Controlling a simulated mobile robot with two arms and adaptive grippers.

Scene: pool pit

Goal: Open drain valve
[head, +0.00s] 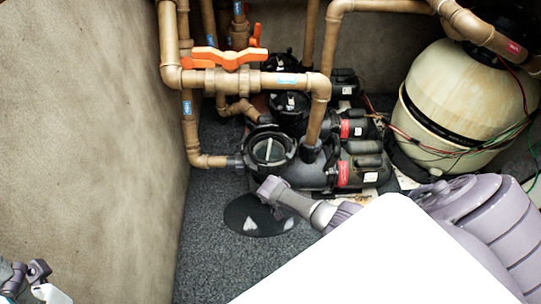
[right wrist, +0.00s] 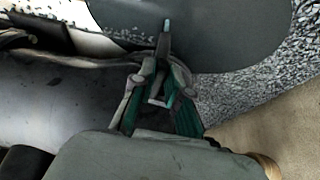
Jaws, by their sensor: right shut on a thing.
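A valve with a long orange handle (head: 226,57) sits on the horizontal brown pipe at the upper left in the head view. The handle lies roughly along the pipe. My right gripper (head: 268,188) is low in front of the nearest pump (head: 335,172), well below the orange handle. In the right wrist view my right gripper (right wrist: 162,62) has its fingers close together on something small that I cannot make out.
A smaller orange handle (head: 256,34) is behind the pipe. A cream tank (head: 460,105) with loose wires stands at right. A beige wall (head: 90,140) closes the left side.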

